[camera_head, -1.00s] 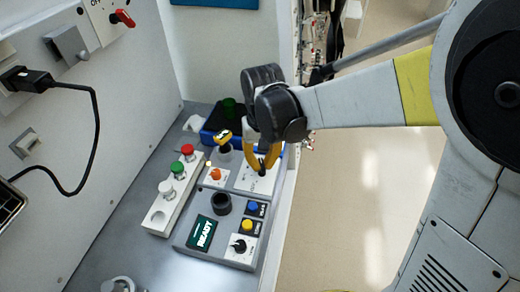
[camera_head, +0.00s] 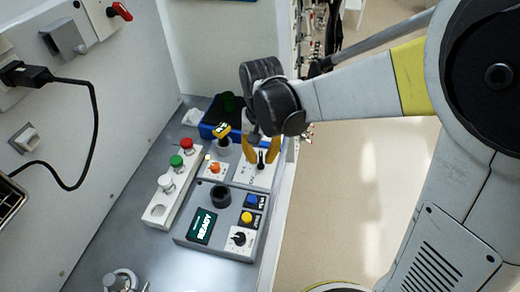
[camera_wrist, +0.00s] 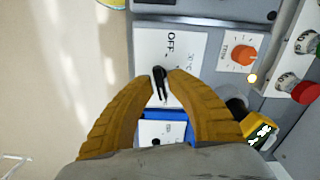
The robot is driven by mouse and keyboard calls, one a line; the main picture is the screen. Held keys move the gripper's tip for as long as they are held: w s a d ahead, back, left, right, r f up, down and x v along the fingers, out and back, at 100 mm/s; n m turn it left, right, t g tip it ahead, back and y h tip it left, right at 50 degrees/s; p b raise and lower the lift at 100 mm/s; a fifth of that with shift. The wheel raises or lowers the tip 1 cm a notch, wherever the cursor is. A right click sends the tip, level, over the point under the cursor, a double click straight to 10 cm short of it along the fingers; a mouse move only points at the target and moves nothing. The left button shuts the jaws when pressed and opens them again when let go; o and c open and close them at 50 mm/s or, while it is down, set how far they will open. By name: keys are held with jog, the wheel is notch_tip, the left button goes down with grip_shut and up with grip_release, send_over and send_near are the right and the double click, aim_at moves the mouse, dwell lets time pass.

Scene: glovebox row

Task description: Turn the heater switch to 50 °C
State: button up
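The heater switch (camera_wrist: 160,84) is a black lever knob on a white plate (camera_wrist: 183,80) marked OFF, with a smaller partly readable mark beside it. In the head view the switch (camera_head: 262,159) stands at the back right of the grey console. My gripper (camera_wrist: 162,76) has two yellow fingers arched around the knob, one tip on each side. It is open, with small gaps beside the knob; I see no clear contact. The head view also shows my gripper (camera_head: 260,157) at the plate. The knob's exact pointing direction is hard to tell.
An orange knob (camera_wrist: 243,55) and a yellow-topped part (camera_head: 221,130) are close by. Red, green and white buttons line a strip (camera_head: 157,211) on the left. The console's front holds a READY display (camera_head: 202,226) and another black knob (camera_head: 239,238).

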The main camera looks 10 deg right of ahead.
aim_at(261, 157)
jog(key=shift+o, duration=0.5)
notch_tip(261, 157, up, 12)
dwell(0.7)
jog(key=s+d+f+n+t, duration=0.1)
jog(key=s+d+t, duration=0.6)
jog(key=s+d, duration=0.4)
jog(key=shift+d, duration=1.05)
